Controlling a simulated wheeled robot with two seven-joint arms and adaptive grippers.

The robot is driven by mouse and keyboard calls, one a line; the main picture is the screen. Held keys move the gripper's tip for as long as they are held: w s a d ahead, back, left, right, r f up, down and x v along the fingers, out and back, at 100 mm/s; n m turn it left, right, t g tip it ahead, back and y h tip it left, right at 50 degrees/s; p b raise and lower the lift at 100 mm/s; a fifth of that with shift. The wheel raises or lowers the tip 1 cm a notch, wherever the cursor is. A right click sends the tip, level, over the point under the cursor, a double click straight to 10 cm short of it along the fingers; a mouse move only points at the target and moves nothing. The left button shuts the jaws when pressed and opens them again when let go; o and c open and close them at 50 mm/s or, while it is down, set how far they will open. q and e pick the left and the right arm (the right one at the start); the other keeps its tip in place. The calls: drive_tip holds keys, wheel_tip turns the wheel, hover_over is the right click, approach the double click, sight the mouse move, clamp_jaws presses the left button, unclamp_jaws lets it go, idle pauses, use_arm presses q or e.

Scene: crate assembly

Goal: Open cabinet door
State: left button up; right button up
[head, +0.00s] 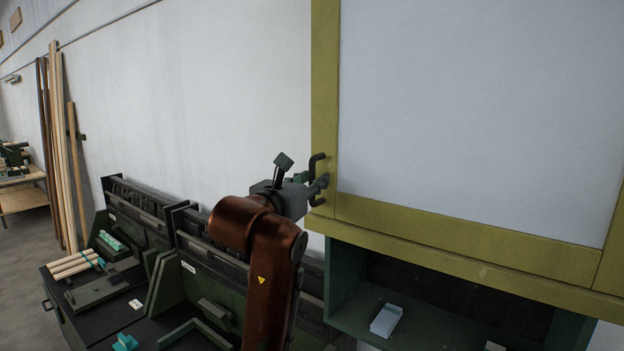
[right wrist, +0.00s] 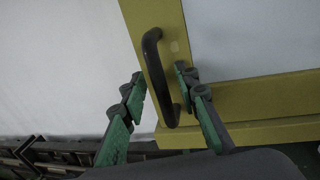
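The cabinet door (head: 480,110) has a yellow-olive frame and a pale panel, and it looks shut. Its dark handle (head: 315,178) is a vertical bar at the door's lower left. My right gripper (head: 318,184) is at the handle. In the right wrist view the handle (right wrist: 155,70) runs between the two green-padded fingers of my right gripper (right wrist: 160,92), which are spread apart. The right finger is close to the handle, and there is a gap to the left finger. My left gripper is not in view.
A green open shelf (head: 345,285) with a small pale box (head: 386,320) is below the cabinet. A dark workbench (head: 130,300) with wooden dowels (head: 75,264) stands at the lower left. Long planks (head: 62,150) lean on the white wall. Space left of the door is free.

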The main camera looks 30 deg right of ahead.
drive_tip(key=shift+w, duration=0.1)
drive_tip(key=shift+c, duration=1.1)
clamp_jaws()
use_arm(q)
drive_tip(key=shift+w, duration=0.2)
